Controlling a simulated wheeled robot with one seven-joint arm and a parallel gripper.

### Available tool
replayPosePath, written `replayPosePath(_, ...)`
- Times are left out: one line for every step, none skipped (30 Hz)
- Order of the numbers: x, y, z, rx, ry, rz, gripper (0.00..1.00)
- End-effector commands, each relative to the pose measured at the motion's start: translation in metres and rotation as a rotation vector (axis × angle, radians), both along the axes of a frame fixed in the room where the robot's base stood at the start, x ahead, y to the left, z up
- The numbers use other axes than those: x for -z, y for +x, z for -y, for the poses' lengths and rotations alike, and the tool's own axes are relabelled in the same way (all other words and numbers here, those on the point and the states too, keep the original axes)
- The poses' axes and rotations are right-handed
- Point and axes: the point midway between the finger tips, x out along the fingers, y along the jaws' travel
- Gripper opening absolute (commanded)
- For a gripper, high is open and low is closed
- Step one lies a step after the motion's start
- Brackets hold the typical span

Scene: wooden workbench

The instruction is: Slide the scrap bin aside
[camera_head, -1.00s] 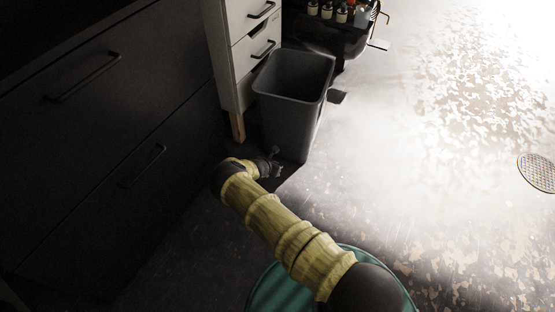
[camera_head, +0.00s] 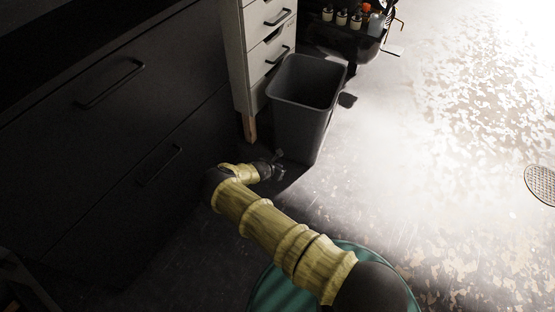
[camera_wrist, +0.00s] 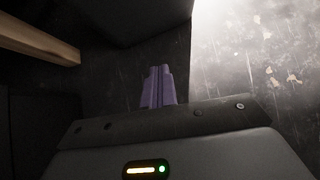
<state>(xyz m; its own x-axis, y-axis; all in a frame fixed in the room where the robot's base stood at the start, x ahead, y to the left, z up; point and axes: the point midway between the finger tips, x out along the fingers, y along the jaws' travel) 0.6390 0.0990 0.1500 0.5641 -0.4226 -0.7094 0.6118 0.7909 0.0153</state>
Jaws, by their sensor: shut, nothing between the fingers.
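The scrap bin (camera_head: 300,125) is a dark grey, open-topped bin standing upright on the floor beside a pale drawer unit. In the wrist view its dark lower part (camera_wrist: 125,20) shows at the top. My gripper (camera_head: 278,160) is low, close to the floor, at the near side of the bin's base. In the wrist view its purple fingers (camera_wrist: 158,85) are together with nothing between them, pointing towards the bin. A strip of floor shows between the fingertips and the bin in the wrist view, so they look apart.
The pale drawer unit (camera_head: 262,45) with a wooden leg (camera_head: 249,127) stands left of the bin. Dark cabinets (camera_head: 120,110) line the left. A black cart (camera_head: 352,35) with bottles is behind. The floor to the right (camera_head: 430,150) is open, with a round drain grate (camera_head: 541,184).

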Motion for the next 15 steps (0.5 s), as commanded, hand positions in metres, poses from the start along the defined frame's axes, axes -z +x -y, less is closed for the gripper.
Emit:
replayPosePath(-0.011,0.002,0.003,0.034,0.019,0.012,0.0)
replayPosePath(-0.017,0.003,0.006,0.059,0.033,0.018,0.0)
replayPosePath(-0.027,0.004,0.01,0.1,0.055,0.03,0.0)
replayPosePath(-0.036,0.005,0.014,0.139,0.077,0.041,0.0)
replayPosePath(-0.046,0.005,0.019,0.181,0.099,0.051,0.0)
replayPosePath(-0.06,0.005,0.025,0.241,0.133,0.066,0.0)
replayPosePath(-0.071,0.004,0.03,0.291,0.159,0.079,0.0)
replayPosePath(-0.082,0.003,0.034,0.343,0.188,0.092,0.0)
replayPosePath(-0.098,0.001,0.041,0.414,0.226,0.11,0.0)
replayPosePath(-0.109,-0.001,0.046,0.464,0.254,0.12,0.0)
replayPosePath(-0.12,-0.003,0.051,0.516,0.283,0.133,0.0)
replayPosePath(-0.134,-0.006,0.056,0.584,0.32,0.147,0.0)
replayPosePath(-0.145,-0.009,0.06,0.634,0.347,0.159,0.0)
replayPosePath(-0.156,-0.012,0.064,0.683,0.374,0.169,0.0)
replayPosePath(-0.171,-0.017,0.069,0.75,0.41,0.183,0.0)
